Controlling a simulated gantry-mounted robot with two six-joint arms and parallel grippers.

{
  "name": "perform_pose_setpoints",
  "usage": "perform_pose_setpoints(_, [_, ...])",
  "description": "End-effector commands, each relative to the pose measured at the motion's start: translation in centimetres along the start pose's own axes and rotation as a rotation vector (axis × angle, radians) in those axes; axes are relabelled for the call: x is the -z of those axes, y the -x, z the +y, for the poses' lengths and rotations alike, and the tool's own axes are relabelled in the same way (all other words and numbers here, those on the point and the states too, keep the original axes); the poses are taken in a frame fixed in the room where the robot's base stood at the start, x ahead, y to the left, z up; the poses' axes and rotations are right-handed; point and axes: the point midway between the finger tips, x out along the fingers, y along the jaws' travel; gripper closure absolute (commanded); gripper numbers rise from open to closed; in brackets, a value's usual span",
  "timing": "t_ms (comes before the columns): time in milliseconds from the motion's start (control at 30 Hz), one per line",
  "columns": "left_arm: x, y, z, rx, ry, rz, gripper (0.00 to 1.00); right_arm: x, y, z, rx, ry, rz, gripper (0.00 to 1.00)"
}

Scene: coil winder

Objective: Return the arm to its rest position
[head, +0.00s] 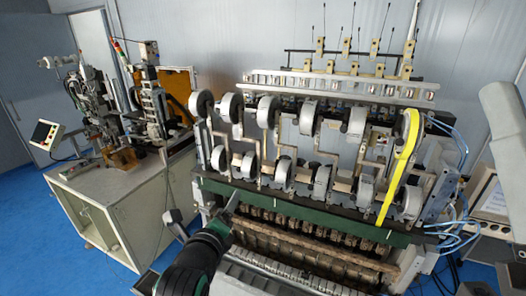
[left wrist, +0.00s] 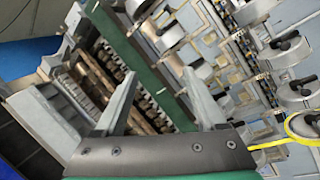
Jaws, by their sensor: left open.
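My left arm (head: 190,268) comes in from the bottom of the head view, with a black sleeve and a green-and-black wrist. Its gripper (head: 203,207) is in front of the coil winder's left front corner. The two grey fingers are spread apart with nothing between them. The left wrist view also shows the open fingers (left wrist: 158,80), with the machine's green rail and toothed rows behind them. The fingers appear clear of the machine, but the exact gap cannot be told. My right gripper does not show.
The coil winder (head: 300,200) carries two rows of grey wheels. A yellow strip (head: 398,165) hangs over its right end, beside blue hoses. A bench (head: 115,190) with smaller machines stands at the left. Blue floor (head: 40,240) is free at the far left.

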Motion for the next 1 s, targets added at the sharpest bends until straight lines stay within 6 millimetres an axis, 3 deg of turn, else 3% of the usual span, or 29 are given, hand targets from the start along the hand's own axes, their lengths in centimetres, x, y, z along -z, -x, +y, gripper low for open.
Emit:
perform_pose_setpoints(33, [-3.8,1.8,-1.8,0.071,0.117,-0.075,0.27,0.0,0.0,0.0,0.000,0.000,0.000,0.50])
perform_pose_setpoints(100, [-8.5,5.1,-4.4,0.190,0.307,-0.161,0.27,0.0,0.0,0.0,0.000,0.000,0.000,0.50])
perform_pose_setpoints(167, [-12.1,8.5,-6.5,0.311,0.477,-0.214,0.27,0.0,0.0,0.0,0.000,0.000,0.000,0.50])
perform_pose_setpoints(233, [-15.5,13.2,-8.9,0.472,0.683,-0.243,0.27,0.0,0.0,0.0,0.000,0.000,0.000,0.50])
perform_pose_setpoints(333, [-18.8,20.8,-12.2,0.738,0.991,-0.202,0.27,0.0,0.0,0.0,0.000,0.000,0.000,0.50])
perform_pose_setpoints(400, [-19.8,26.3,-14.2,0.930,1.218,-0.090,0.27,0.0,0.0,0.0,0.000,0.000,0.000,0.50])
perform_pose_setpoints(500, [-20.1,31.9,-15.9,1.119,1.505,0.128,0.27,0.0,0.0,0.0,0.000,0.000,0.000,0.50])
perform_pose_setpoints(567, [-20.0,33.3,-16.2,1.167,1.652,0.253,0.27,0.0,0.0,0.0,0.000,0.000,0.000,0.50])
perform_pose_setpoints(700, [-20.0,33.2,-16.3,1.172,1.891,0.436,0.27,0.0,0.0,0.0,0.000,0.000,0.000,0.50])
perform_pose_setpoints(900, [-19.9,33.1,-16.2,1.169,1.967,0.493,0.27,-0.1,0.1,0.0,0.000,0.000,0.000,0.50])
perform_pose_setpoints(1000, [-19.2,32.8,-15.2,1.168,1.966,0.492,0.27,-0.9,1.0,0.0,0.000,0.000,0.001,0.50])
